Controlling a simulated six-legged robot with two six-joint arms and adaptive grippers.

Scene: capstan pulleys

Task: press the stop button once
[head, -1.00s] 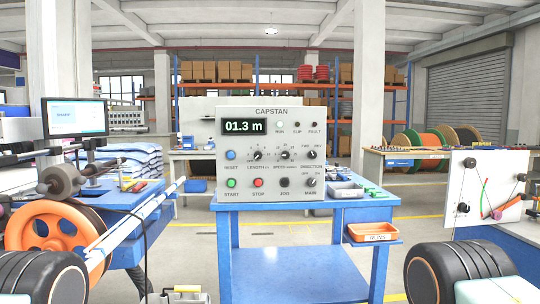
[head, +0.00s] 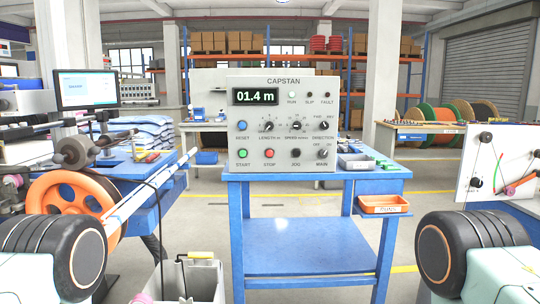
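The red stop button (head: 269,153) is on the lower row of the grey CAPSTAN panel (head: 283,84), just right of the green start button (head: 242,153). Nothing covers or touches it. The blue reset button (head: 242,125) is above the start button. The display (head: 255,97) reads 01.4 m. The RUN lamp (head: 291,95) looks bright white; the SLIP (head: 310,95) and FAULT (head: 327,95) lamps look dark. Neither of my grippers is in view.
The panel stands on a blue table (head: 300,259) with an orange bin (head: 383,204) at its right side. An orange wheel (head: 73,205) and a long pale bar (head: 150,200) are at left. A grey box (head: 203,283) is on the floor. A white board (head: 497,165) stands at right.

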